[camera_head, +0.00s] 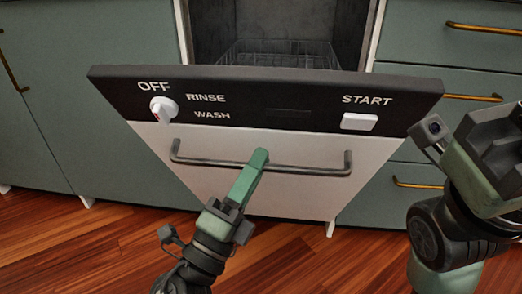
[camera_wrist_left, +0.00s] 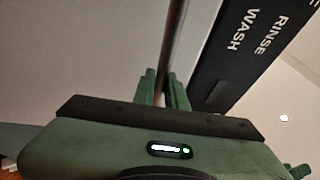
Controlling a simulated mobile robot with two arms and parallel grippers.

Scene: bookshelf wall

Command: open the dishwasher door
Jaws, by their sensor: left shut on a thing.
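The dishwasher door (camera_head: 310,148) is tilted partly open, leaning out toward me, with a white front and a black control panel (camera_head: 265,102) on top. A grey bar handle (camera_head: 315,170) runs across its front. My left gripper (camera_head: 258,160) is shut on the handle near its middle. In the left wrist view the green fingers (camera_wrist_left: 163,88) sit on both sides of the handle bar (camera_wrist_left: 172,45). My right gripper (camera_head: 490,140) is at the right edge, beside the door; its fingertips are not clearly visible.
Behind the door the dark dishwasher interior (camera_head: 215,25) shows a wire rack (camera_head: 275,55). Green cabinets (camera_head: 95,120) stand on the left, and drawers with brass handles (camera_head: 475,97) on the right. The wooden floor (camera_head: 300,260) in front of the door is clear apart from my arms.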

